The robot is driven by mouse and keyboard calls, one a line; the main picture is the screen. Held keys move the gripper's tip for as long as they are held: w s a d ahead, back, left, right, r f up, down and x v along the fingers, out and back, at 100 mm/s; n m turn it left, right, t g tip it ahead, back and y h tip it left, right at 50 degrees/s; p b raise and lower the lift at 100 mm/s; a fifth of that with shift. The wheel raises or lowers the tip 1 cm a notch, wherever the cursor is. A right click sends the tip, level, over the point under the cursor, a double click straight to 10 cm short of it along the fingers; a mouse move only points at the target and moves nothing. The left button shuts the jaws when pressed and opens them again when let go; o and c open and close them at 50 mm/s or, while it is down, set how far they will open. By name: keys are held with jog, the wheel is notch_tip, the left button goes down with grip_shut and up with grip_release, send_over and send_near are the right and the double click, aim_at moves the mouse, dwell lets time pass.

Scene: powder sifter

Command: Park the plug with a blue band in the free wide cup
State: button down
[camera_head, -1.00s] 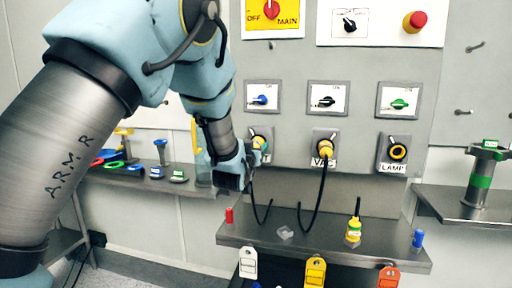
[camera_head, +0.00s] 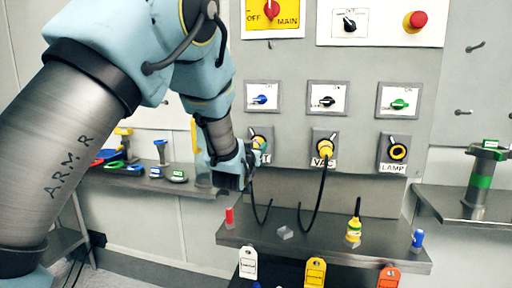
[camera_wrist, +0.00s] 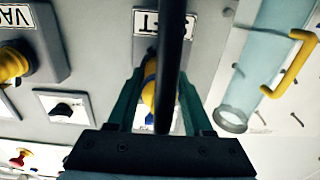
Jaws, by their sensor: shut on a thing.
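The plug with the blue band (camera_wrist: 149,88) is yellow and sits at the left socket of the panel, with a black cable running from it. My gripper (camera_wrist: 160,85) has its fingers on both sides of this plug and is shut on it. In the head view my gripper (camera_head: 245,165) hides much of the plug and socket. A small clear cup (camera_head: 285,232) stands on the shelf below and looks empty. A yellow plug with a green band (camera_head: 354,232) stands upright in another holder on the right of that shelf.
The middle socket holds a yellow plug (camera_head: 325,147) with a hanging cable. The LAMP socket (camera_head: 397,152) looks empty. A red peg (camera_head: 229,216) and a blue peg (camera_head: 417,238) stand near the ends of the shelf (camera_head: 320,252). Coloured tags hang below its front edge.

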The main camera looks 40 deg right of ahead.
jog(key=b+v, duration=0.2)
jog(key=v, duration=0.4)
dwell(1.1)
